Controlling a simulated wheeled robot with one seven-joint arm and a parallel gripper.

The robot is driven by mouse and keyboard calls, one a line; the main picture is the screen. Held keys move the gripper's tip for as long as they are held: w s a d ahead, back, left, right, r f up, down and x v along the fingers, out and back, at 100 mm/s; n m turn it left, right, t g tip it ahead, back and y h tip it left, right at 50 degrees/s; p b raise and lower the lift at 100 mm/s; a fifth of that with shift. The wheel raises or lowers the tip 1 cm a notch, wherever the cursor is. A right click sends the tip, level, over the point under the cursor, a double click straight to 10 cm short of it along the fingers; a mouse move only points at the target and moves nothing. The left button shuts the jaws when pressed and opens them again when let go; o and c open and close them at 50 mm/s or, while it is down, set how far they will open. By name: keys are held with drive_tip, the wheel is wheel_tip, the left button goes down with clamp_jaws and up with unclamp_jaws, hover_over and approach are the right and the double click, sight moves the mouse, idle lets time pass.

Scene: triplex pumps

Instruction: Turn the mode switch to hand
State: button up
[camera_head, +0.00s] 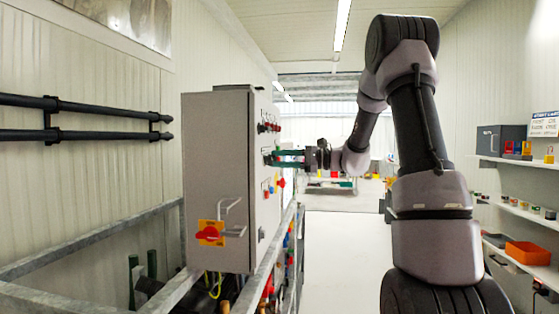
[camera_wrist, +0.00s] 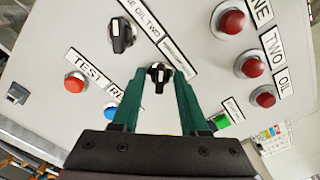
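A grey control cabinet (camera_head: 218,150) stands at centre left in the head view; its panel face carries the switches. In the wrist view a black rotary switch (camera_wrist: 158,74) with a white pointer mark sits between my green fingertips. A second black rotary switch (camera_wrist: 122,36) is up and left, near a label reading ONE OIL TWO. Which is the mode switch cannot be read. My gripper (camera_wrist: 158,88) is open, one finger on each side of the lower switch; contact cannot be told. In the head view my gripper (camera_head: 288,158) is at the panel face.
Near the fingers are a red button (camera_wrist: 74,83), a blue button (camera_wrist: 110,110) and a green button (camera_wrist: 222,122). Red lamps (camera_wrist: 250,64) line the right. A red-yellow isolator handle (camera_head: 210,233) is on the cabinet's near side. Metal rails (camera_head: 90,240) run below; the aisle (camera_head: 345,240) is clear.

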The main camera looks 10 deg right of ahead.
drive_tip(key=v, duration=1)
drive_tip(key=shift+s+d, duration=0.15)
drive_tip(key=shift+d, duration=0.25)
drive_tip(key=s+a+f+n+g+h, duration=0.2)
drive_tip(key=s+a+n+g+h, duration=0.35)
drive_tip(key=s+a, duration=0.65)
drive_tip(key=s+d+n+t+h, duration=0.4)
drive_tip(key=s+h, duration=0.5)
drive_tip(key=s, duration=0.5)
drive_tip(key=shift+s+d+f+t, duration=0.4)
drive_tip(key=shift+d+t, duration=0.45)
drive_tip(key=shift+d, duration=0.2)
